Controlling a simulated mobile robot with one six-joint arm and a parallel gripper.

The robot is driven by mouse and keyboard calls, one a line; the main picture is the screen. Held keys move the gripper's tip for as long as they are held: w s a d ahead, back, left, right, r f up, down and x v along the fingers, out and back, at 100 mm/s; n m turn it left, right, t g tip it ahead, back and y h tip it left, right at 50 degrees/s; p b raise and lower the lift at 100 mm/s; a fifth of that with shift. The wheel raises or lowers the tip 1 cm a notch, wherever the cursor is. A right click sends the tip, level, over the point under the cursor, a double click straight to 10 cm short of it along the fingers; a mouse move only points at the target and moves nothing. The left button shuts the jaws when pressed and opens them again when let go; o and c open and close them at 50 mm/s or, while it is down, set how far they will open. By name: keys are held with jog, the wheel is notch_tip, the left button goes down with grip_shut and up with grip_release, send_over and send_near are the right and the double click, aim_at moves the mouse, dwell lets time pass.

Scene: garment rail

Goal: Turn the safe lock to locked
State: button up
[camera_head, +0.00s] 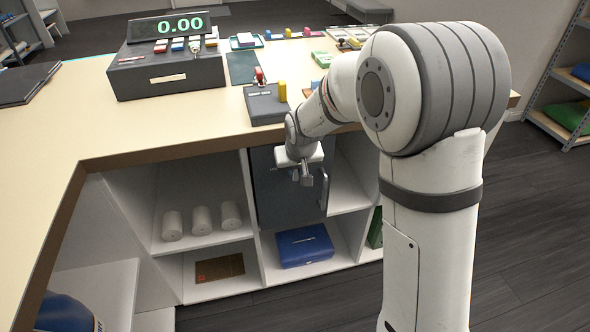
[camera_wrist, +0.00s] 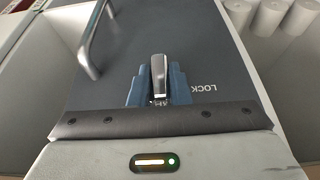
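The dark grey safe (camera_head: 275,205) stands in the cubby under the counter, its door closed and its bar handle (camera_head: 323,188) upright at the right side. My gripper (camera_head: 304,180) is at the door's upper part and hides most of the lock. In the wrist view the safe door (camera_wrist: 200,45) fills the middle. The silver lock lever (camera_wrist: 159,75) sits between my gripper's blue-grey fingers (camera_wrist: 159,92), which close in on both its sides. The lever lies in line with my fingers. Upside-down lettering starting "LOCK" is beside it; the rest is hidden. The bar handle (camera_wrist: 92,40) is at left.
White rolls (camera_head: 200,220) stand on the shelf left of the safe. A blue box (camera_head: 304,246) lies below it. The counter edge (camera_head: 215,143) overhangs above, with a card terminal (camera_head: 265,105) and a register (camera_head: 165,75) on top.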

grip_shut()
jog(key=shift+a+h+b, duration=0.1)
jog(key=shift+h+b, duration=0.2)
jog(key=shift+b, duration=0.35)
jog(key=h+b, duration=0.1)
jog(key=b, duration=0.2)
jog(key=n+t+h+b, duration=0.1)
jog(key=h+b, duration=0.1)
jog(key=b, duration=0.2)
jog(key=shift+a+f+t, duration=0.2)
jog(key=shift+f+t, duration=0.1)
jog(key=shift+f, duration=0.1)
jog(key=t+h+b, duration=0.1)
jog(key=h+b, duration=0.2)
jog(key=b, duration=0.2)
jog(key=shift+a+n+h, duration=0.15)
jog(key=shift+n+h, duration=0.15)
jog(key=n+t+h+b, duration=0.1)
jog(key=t+h+b, duration=0.1)
jog(key=h+b, duration=0.1)
jog(key=n+t+h+b, duration=0.1)
jog(key=t+h+b, duration=0.1)
jog(key=h, duration=0.3)
jog(key=shift+n+t+b, duration=0.3)
jog(key=shift+n+b, duration=0.1)
jog(key=shift+b, duration=0.45)
jog(key=shift+r, duration=0.1)
